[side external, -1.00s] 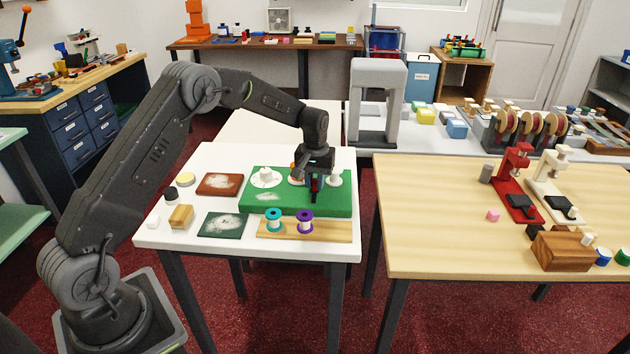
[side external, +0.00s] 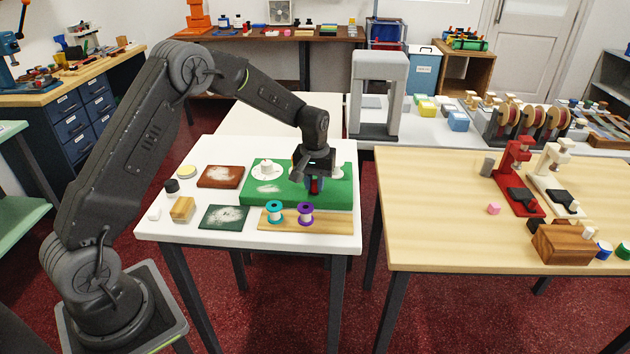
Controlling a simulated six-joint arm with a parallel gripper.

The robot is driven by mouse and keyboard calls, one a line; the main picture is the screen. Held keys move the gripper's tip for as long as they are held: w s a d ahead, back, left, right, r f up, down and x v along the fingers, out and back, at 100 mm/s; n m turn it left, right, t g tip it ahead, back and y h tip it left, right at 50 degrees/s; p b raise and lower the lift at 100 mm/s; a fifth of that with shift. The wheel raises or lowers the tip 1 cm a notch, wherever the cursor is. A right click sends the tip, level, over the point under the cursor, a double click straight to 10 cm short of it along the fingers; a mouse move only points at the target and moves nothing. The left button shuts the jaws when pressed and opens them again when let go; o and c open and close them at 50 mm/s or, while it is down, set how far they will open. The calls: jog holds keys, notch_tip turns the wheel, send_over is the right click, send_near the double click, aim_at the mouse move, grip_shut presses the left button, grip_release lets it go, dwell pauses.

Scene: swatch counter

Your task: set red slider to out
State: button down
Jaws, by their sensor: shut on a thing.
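A green board (side external: 337,198) lies on the white table, with white round fittings on it. My gripper (side external: 315,188) is over the board's right part, pointing down. A small red piece, which looks like the red slider (side external: 314,186), shows between the jaws, and they are shut on it. The gripper hides most of the slider and its track, so its exact position along the track cannot be told. One white dial (side external: 267,169) stands clear to the left of the gripper.
A wooden strip with a teal spool (side external: 275,213) and a purple spool (side external: 305,213) lies in front of the board. A dark green tile (side external: 224,218), a brown tile (side external: 220,177) and a wooden block (side external: 183,210) lie to the left. The table's front is clear.

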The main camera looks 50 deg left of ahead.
aim_at(315, 182)
jog(key=c, duration=1.4)
grip_release()
jog(key=shift+s+d, duration=0.2)
jog(key=shift+d, duration=0.1)
jog(key=o, duration=0.4)
jog(key=shift+a, duration=0.15)
jog(key=shift+w, duration=0.1)
notch_tip(315, 182, up, 14)
jog(key=shift+f, duration=0.1)
